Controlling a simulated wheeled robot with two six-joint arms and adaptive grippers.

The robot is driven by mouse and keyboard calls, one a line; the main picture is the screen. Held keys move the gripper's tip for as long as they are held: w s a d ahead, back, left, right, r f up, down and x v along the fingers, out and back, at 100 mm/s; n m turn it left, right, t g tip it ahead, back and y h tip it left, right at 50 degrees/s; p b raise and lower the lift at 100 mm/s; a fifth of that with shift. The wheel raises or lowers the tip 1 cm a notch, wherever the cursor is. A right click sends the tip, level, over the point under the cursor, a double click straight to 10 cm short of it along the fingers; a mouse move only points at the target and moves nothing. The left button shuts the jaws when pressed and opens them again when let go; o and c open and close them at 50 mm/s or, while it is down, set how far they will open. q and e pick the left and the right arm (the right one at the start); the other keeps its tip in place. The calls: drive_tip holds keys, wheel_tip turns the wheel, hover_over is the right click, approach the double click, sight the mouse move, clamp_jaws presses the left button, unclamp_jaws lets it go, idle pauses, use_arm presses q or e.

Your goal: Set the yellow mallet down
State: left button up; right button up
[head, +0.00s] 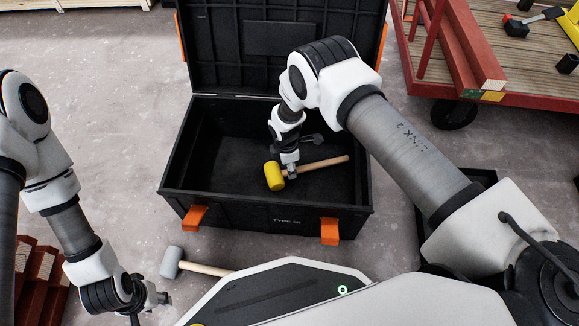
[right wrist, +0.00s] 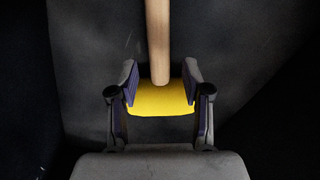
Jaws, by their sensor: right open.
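The yellow mallet (head: 274,177) has a yellow head and a pale wooden handle. It lies inside the open black toolbox (head: 250,215), handle toward the right. My right gripper (head: 290,172) reaches down into the box at the mallet, near where handle meets head. In the right wrist view its two fingers stand apart, one on each side of the yellow head (right wrist: 160,100), with the handle running away between them. Those fingers look open around it; whether they touch it I cannot tell. My left gripper (head: 150,308) is low at the left, outside the box, open and empty.
A grey mallet (head: 171,262) lies on the concrete floor in front of the box. The box lid (head: 285,45) stands raised behind. A red cart (head: 515,100) with beams and tools is at the upper right. Red battens (head: 40,280) lie at the lower left.

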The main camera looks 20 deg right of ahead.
wheel_tip(320, 180, up, 10)
drive_tip(key=p, duration=0.4)
drive_tip(key=shift+a, duration=0.3)
